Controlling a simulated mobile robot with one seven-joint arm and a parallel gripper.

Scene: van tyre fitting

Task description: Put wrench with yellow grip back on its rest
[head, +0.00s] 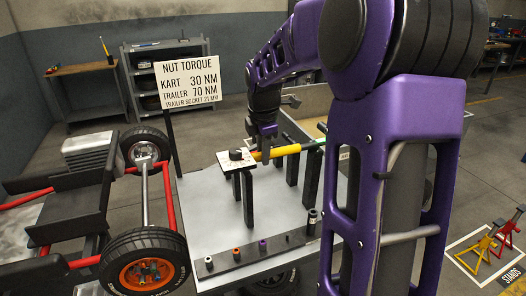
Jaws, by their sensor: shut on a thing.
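The wrench with the yellow grip (287,150) lies nearly level above the grey cart top. Its yellow part is toward the middle, and a dark round head (236,155) shows at its left end over a small pale plate. My gripper (266,153) comes down from above and is shut on the wrench near the left end of the yellow part. The rest appears to be the black upright posts (249,203) on the cart top. I cannot tell whether the wrench touches them. My arm hides the area to the right.
A dark strip with several sockets (262,245) lies along the cart's front edge. A torque sign (187,80) stands at the back left. A kart with an orange-rimmed wheel (147,273) is at left. Red and yellow stands (491,246) are on the floor at right.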

